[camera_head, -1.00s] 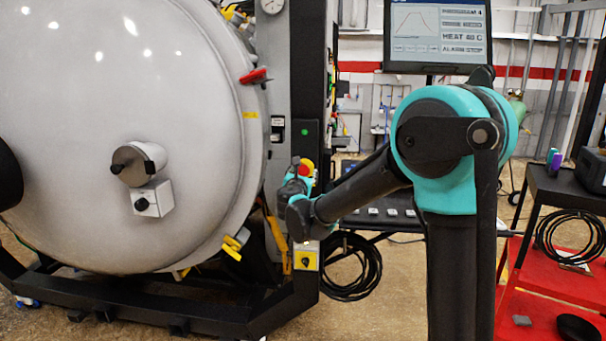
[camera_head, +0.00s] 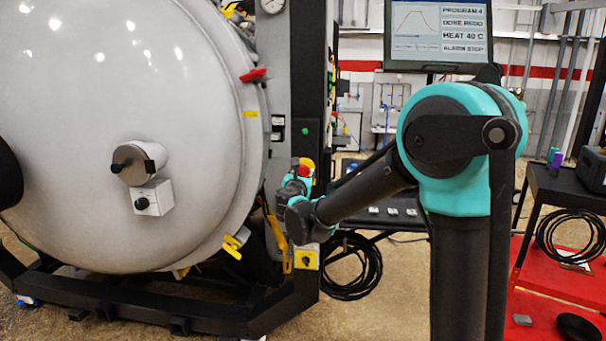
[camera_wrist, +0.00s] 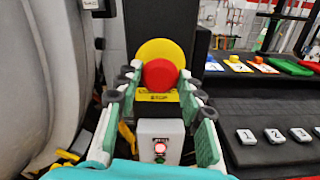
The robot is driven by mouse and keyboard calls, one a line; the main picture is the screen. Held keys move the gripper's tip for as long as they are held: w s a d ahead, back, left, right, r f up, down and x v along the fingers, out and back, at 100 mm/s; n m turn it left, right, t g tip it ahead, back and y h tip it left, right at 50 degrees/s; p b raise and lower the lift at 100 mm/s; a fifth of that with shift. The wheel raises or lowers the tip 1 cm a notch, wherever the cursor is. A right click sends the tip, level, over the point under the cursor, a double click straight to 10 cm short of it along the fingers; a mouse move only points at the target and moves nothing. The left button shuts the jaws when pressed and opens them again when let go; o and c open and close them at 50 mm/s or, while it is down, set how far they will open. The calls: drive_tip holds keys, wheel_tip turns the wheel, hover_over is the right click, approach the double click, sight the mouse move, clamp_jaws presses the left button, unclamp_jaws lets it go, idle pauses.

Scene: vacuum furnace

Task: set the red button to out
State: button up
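The red button (camera_wrist: 160,73) is a round mushroom head on a yellow disc, with a yellow STOP plate below it. It also shows small in the head view (camera_head: 307,169), partly hidden by my gripper. In the wrist view my gripper (camera_wrist: 158,84) is open, its two teal and grey fingers pointing toward the button, one on each side. Nothing is between the fingertips except the button beyond or between them; I cannot tell whether they touch it. I cannot tell from these views whether the button is in or out.
Below the button, a grey box (camera_wrist: 160,133) carries a lit red lamp. The large furnace door (camera_head: 120,80) stands at left. A screen (camera_head: 436,35) stands behind my arm. A black panel with numbered white keys (camera_wrist: 274,136) lies right of the gripper.

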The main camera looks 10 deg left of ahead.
drive_tip(key=o, duration=0.5)
drive_tip(key=shift+s, duration=0.15)
drive_tip(key=s, duration=1.2)
drive_tip(key=shift+a, duration=0.2)
